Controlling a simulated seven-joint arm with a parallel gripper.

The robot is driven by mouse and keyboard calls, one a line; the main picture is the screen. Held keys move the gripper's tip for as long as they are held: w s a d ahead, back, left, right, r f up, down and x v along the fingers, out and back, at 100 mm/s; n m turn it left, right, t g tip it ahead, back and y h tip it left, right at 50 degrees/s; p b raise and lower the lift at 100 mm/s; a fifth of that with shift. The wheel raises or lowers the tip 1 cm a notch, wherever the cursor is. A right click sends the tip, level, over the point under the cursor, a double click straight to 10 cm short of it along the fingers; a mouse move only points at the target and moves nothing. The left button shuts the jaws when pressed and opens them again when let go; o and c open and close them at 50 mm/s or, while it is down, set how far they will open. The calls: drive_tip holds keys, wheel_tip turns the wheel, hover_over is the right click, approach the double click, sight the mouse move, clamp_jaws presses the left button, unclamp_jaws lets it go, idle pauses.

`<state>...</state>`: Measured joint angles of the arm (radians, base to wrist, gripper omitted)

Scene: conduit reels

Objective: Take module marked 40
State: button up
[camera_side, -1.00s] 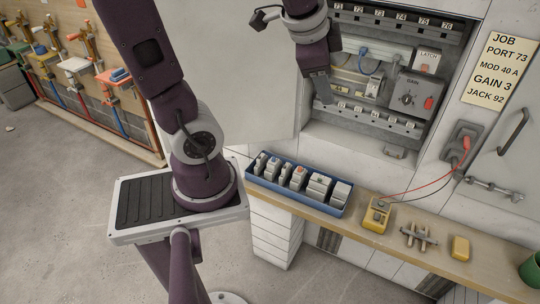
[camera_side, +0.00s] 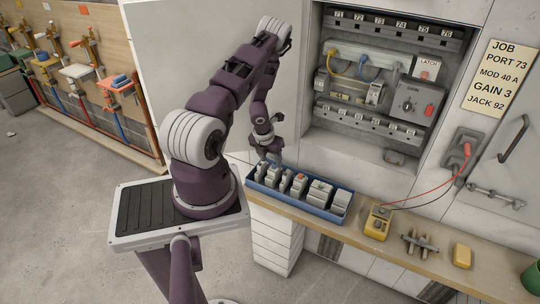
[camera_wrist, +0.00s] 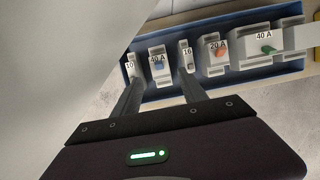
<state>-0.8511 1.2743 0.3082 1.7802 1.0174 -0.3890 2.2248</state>
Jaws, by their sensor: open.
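A narrow module (camera_wrist: 158,66) marked "40 A" with a blue part stands second from left in a blue tray (camera_side: 290,200). A wider module (camera_wrist: 264,48) marked "40 A" has a green part and stands further right in the same tray. My gripper (camera_wrist: 161,78) is open and empty; in the wrist view its fingers appear on either side of the blue-marked 40 A module. In the side view my gripper (camera_side: 272,150) is over the tray's left end. I cannot tell how far the fingertips are above the modules.
Modules marked 10 (camera_wrist: 130,68), 16 (camera_wrist: 186,58) and 20 A (camera_wrist: 217,54) stand close by. The tray is on a wooden shelf (camera_side: 350,228) with a yellow meter (camera_side: 377,222). Behind is an open panel (camera_side: 390,145); a job card (camera_side: 498,78) reads "MOD 40 A".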

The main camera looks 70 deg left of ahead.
sight(273, 168)
drive_tip(key=shift+x, duration=3.2)
drive_tip(key=shift+c, duration=0.4)
clamp_jaws()
drive_tip(key=shift+w+r, duration=0.1)
drive_tip(key=shift+r, duration=1.05)
drive_tip(key=shift+r, duration=2.9)
